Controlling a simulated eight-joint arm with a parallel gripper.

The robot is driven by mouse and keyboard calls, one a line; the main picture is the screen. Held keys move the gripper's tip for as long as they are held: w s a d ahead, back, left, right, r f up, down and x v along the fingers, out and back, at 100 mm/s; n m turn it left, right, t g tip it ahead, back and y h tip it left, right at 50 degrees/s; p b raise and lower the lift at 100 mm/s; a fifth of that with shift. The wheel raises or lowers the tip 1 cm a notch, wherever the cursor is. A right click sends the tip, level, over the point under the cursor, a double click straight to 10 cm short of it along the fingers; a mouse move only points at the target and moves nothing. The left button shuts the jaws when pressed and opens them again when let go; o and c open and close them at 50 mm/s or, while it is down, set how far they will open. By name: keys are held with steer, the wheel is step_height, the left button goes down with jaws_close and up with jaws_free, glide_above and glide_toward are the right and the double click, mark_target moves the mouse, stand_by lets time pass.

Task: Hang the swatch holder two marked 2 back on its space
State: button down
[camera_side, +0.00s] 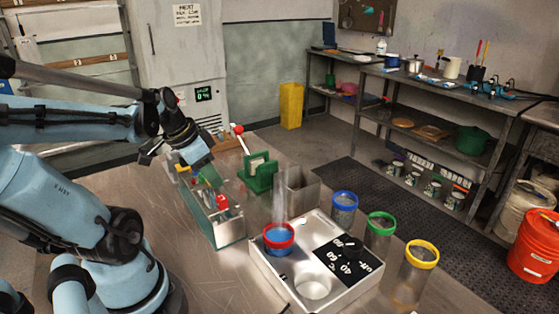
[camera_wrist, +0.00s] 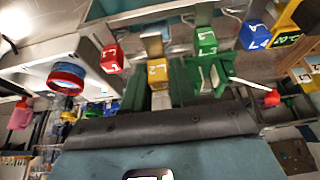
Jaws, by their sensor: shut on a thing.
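My gripper (camera_wrist: 160,88) is shut on the yellow-tagged swatch holder (camera_wrist: 158,72), whose tag looks marked 2, seen between the green fingers in the wrist view. A pale piece sits just beyond the tag. A red tag (camera_wrist: 112,58) is to its left, and a green tag (camera_wrist: 207,40) and a blue tag (camera_wrist: 255,35) are to its right. In the side view my gripper (camera_side: 207,174) is over the glass-sided rack (camera_side: 228,228), where a red tag (camera_side: 222,202) shows. The fingers hide the held holder there. I cannot tell whether it touches its space.
A green stand (camera_side: 260,180) is close behind the rack, near a red-tipped stick (camera_side: 238,130). The white heater unit (camera_side: 300,290) bears a red-rimmed beaker (camera_side: 279,238). Blue-, green- and yellow-rimmed beakers (camera_side: 421,254) stand to its right. The table's left front is clear.

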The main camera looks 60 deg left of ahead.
steer(key=shift+f, duration=1.55)
steer(key=c, duration=0.8)
jaws_free()
steer(key=shift+v, duration=6.05)
